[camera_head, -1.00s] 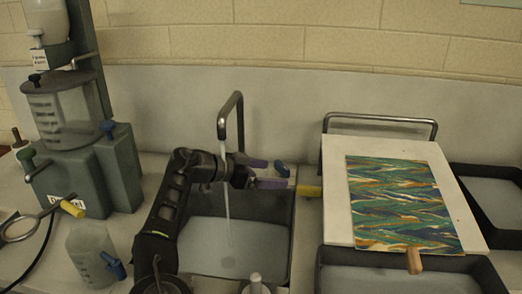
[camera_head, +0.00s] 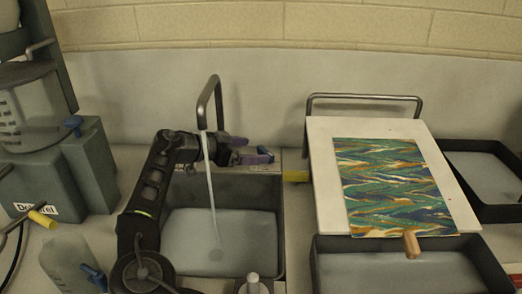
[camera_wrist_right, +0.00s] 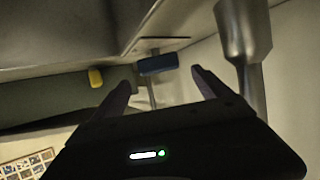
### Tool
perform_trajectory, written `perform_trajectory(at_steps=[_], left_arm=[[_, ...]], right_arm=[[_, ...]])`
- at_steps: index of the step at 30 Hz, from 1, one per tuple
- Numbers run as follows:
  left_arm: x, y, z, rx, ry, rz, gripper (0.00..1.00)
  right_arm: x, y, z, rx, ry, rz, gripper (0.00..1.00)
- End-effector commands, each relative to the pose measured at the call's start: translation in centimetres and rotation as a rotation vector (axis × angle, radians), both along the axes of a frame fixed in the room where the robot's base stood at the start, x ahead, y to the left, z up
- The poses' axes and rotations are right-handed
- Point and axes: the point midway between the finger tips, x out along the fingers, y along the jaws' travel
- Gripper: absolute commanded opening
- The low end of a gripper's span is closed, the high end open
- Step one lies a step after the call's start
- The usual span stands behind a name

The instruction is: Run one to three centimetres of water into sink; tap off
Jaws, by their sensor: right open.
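The dark sink (camera_head: 277,232) stands in the counter at the middle of the head view. A thin water stream (camera_head: 211,195) runs from the bent metal tap (camera_head: 216,95) into it. The sink's pale bottom and a round drain show; I cannot tell the water's depth. My right gripper (camera_head: 258,149) is open behind the stream, just right of the tap. In the right wrist view, a blue handle (camera_wrist_right: 158,64) shows ahead between its spread fingers, apart from them, and a metal pipe (camera_wrist_right: 243,45) stands close at right. My left gripper is out of view.
A white board (camera_head: 324,190) with a marbled sheet (camera_head: 395,185) lies right of the sink, over a dark tray (camera_head: 317,268). A yellow block (camera_head: 296,176) sits at the sink's right edge. A grey dispenser (camera_head: 90,175) and a bottle (camera_head: 66,262) stand left.

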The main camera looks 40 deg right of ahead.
Motion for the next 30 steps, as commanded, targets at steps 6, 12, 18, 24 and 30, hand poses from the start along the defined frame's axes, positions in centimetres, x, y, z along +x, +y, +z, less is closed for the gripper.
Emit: perform_trajectory(at_steps=[6, 12, 18, 24, 30], left_arm=[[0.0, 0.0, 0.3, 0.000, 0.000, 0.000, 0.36], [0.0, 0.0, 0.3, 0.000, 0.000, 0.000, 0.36], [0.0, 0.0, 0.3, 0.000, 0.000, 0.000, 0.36], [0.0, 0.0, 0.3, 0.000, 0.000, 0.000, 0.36], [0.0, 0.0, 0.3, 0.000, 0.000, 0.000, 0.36]], right_arm=[[-0.3, -3.0, -1.2, -0.001, 0.002, -0.001, 0.87], [-0.3, -4.0, -1.6, 0.000, 0.000, 0.001, 0.87], [-0.3, -4.0, -1.6, 0.000, 0.000, 0.001, 0.87], [-0.3, -3.9, -1.6, 0.000, 0.001, 0.001, 0.72], [-0.3, -3.9, -1.6, 0.000, 0.001, 0.001, 0.55]])
